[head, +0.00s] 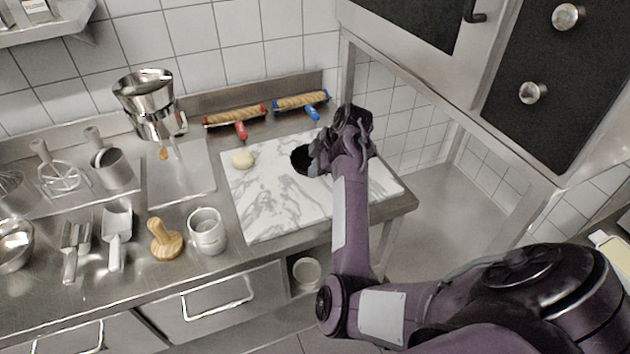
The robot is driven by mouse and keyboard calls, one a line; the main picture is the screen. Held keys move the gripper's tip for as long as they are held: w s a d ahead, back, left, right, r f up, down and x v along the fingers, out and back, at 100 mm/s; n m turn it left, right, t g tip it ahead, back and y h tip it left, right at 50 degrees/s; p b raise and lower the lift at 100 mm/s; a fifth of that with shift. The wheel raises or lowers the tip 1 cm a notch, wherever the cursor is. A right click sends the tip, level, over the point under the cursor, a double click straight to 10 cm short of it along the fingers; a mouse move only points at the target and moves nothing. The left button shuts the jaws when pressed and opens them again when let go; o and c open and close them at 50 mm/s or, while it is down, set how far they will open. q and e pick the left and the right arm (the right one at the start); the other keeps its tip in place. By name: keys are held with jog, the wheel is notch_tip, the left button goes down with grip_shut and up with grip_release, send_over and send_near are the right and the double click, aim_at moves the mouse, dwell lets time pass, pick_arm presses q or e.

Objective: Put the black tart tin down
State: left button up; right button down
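The black tart tin (299,160) is at the middle of the white marble board (285,205), and its right part is hidden behind my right gripper. It looks level; I cannot tell whether it rests on the marble or hangs just above it. My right gripper (316,157) is at the tin's right edge, with the arm reaching in from the lower right. The fingers are dark and overlap the tin, so I cannot see whether they are closed on its rim. My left gripper is not in view.
Two rolling tools, red-handled (236,117) and blue-handled (302,101), lie behind the board. A white mug (207,231) and wooden press (164,240) stand to its left. The board's front is clear.

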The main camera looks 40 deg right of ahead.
jog(key=shift+f, duration=0.9)
notch_tip(320, 180, down, 4)
jog(key=shift+f+p, duration=0.25)
jog(key=shift+p, duration=0.35)
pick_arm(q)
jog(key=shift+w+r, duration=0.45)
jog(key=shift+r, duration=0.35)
pick_arm(e)
jog(key=c, duration=2.1)
grip_release()
jog(key=shift+f, duration=0.15)
jog(key=o, duration=0.5)
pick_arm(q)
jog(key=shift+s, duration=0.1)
